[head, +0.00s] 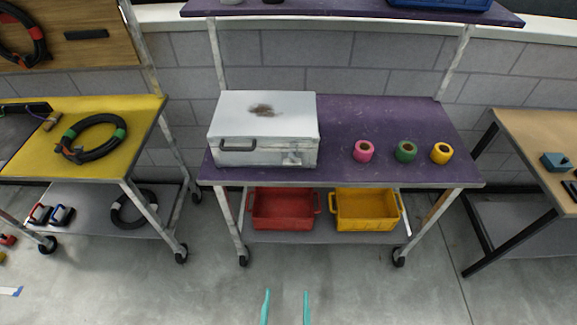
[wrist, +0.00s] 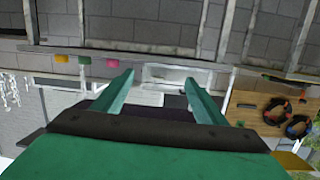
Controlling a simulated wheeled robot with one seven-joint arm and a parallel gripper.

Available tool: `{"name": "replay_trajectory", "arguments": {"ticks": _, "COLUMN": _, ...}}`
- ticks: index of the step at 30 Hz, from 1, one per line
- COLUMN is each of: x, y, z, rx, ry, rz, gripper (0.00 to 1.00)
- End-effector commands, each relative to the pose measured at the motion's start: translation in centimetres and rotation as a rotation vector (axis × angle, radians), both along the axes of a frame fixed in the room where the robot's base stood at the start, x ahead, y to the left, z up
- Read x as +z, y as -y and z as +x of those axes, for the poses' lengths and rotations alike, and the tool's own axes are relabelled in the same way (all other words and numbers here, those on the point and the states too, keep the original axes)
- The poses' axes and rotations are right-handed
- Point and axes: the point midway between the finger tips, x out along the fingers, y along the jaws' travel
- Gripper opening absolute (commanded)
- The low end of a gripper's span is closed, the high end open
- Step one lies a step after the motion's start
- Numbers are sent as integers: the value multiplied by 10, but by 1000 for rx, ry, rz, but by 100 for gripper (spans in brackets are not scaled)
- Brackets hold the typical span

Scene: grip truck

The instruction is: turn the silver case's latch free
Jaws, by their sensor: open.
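The silver case (head: 240,128) lies shut on the left part of the purple cart top, with a brown worn patch on its lid. Its latch (head: 293,158) is on the front face at the right, and a dark handle (head: 237,146) is at the left. The latch's exact setting is too small to tell. My gripper (head: 286,294) is open and empty, its teal fingertips low in the head view, well in front of the cart and apart from the case. In the wrist view the case (wrist: 178,74) shows small and pale beyond the open fingers (wrist: 160,77).
Pink (head: 364,152), green (head: 405,152) and yellow (head: 441,153) tape rolls stand right of the case on the purple top (head: 380,115). Red (head: 283,210) and yellow (head: 367,211) bins sit on the lower shelf. Yellow (head: 140,113) and wooden (head: 530,130) carts flank it. Floor in front is clear.

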Motion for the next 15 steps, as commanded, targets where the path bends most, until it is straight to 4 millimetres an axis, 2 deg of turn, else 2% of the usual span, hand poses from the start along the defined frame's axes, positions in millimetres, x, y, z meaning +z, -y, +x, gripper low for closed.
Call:
{"name": "replay_trajectory", "arguments": {"ticks": 1, "x": 1, "y": 0, "z": 21, "rx": -7, "ry": 20, "rz": 3, "gripper": 66}}
{"name": "replay_trajectory", "arguments": {"ticks": 8, "x": 9, "y": -1, "z": 105, "rx": -7, "ry": 72, "rz": 12, "gripper": 66}}
{"name": "replay_trajectory", "arguments": {"ticks": 15, "x": 37, "y": 2, "z": 193, "rx": 15, "ry": 126, "rz": -4, "gripper": 66}}
